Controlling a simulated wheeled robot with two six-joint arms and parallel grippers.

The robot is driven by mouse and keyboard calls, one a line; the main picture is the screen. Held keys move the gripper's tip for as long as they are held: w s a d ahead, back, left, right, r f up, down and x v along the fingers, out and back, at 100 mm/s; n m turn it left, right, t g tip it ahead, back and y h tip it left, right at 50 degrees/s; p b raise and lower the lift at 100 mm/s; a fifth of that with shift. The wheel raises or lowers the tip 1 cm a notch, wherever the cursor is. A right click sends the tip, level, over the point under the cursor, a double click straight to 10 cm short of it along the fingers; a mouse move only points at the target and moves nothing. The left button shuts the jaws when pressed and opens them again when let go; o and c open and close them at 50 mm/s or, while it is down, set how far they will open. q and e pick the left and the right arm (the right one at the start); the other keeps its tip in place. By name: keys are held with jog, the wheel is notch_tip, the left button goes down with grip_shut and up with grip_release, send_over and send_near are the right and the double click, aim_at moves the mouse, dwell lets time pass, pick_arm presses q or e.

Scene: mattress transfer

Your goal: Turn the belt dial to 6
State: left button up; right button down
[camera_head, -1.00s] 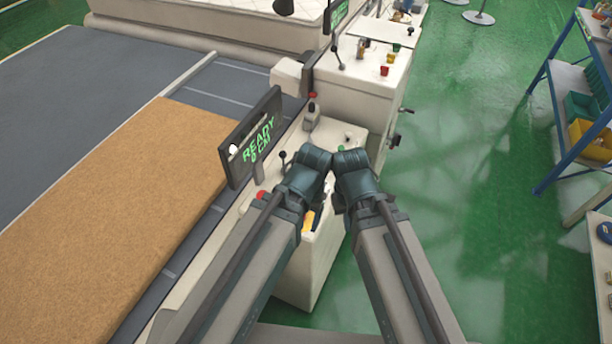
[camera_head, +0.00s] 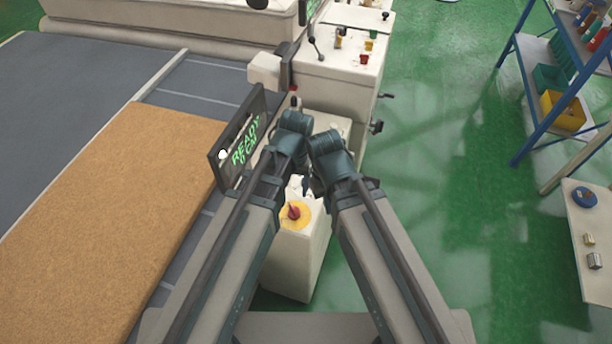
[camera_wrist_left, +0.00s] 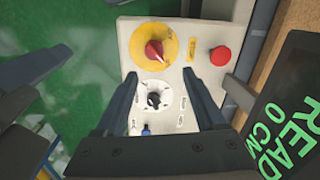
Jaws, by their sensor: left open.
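In the left wrist view a small black dial knob (camera_wrist_left: 153,100) sits on a round white marked plate on the control box (camera_wrist_left: 180,84). I take it for the belt dial; its numbers are too small to read. My left gripper (camera_wrist_left: 159,76) is open, with one finger on each side of the dial, over the panel. I cannot tell whether the fingers touch it. In the head view the dial is hidden by my arms. Dark parts, probably of my right arm, show at the left edge of the wrist view; its jaws are not clear.
A red knob on a yellow disc (camera_wrist_left: 155,48) and a red button (camera_wrist_left: 220,56) are close by on the panel. A display (camera_head: 240,138) reads READY 0 CM. A brown mattress slab (camera_head: 110,210) lies left on the grey belt. Green floor on the right is open before a blue rack (camera_head: 535,110).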

pick_arm(q)
jog(key=w+d+r+n+p, duration=0.1)
jog(key=w+d, duration=0.1)
jog(key=w, duration=0.3)
jog(key=w+d+r+n+p, duration=0.2)
jog(key=w, duration=0.4)
jog(key=shift+h, duration=0.4)
notch_tip(320, 180, down, 14)
jog(key=b, duration=1.4)
jog(key=shift+s+a+f, duration=0.1)
jog(key=shift+s, duration=0.05)
grip_shut()
